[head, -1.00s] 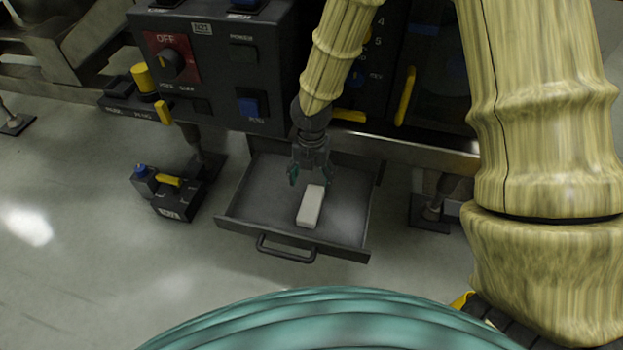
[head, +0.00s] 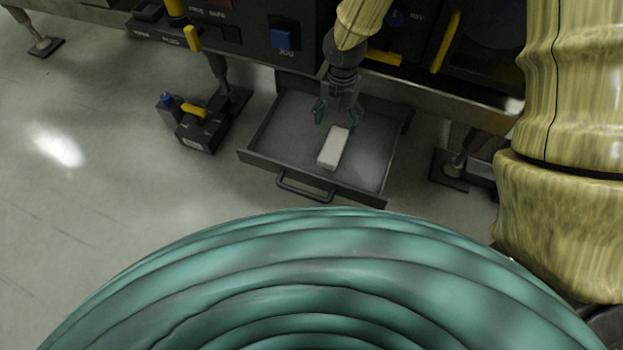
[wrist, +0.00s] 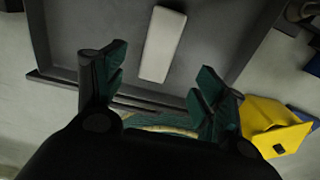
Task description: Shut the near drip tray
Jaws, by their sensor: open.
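The near drip tray (head: 283,132) is a dark grey drawer, pulled out below the machine, with a bar handle (head: 304,188) on its front. A white block (head: 334,148) lies inside it, and also shows in the wrist view (wrist: 163,45). My gripper (head: 337,112) is above the back part of the tray, behind the block, with nothing between its fingers. In the wrist view the green-padded fingers (wrist: 160,88) are spread apart, and the tray floor (wrist: 105,40) lies beyond them. I cannot tell the exact height of the fingers above the floor.
A dark box with a yellow lever and a blue button (head: 200,128) stands on the floor left of the tray. A support foot (head: 450,168) is to the right. The machine front (head: 285,45) rises behind. Floor in front of the handle is partly hidden by my body.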

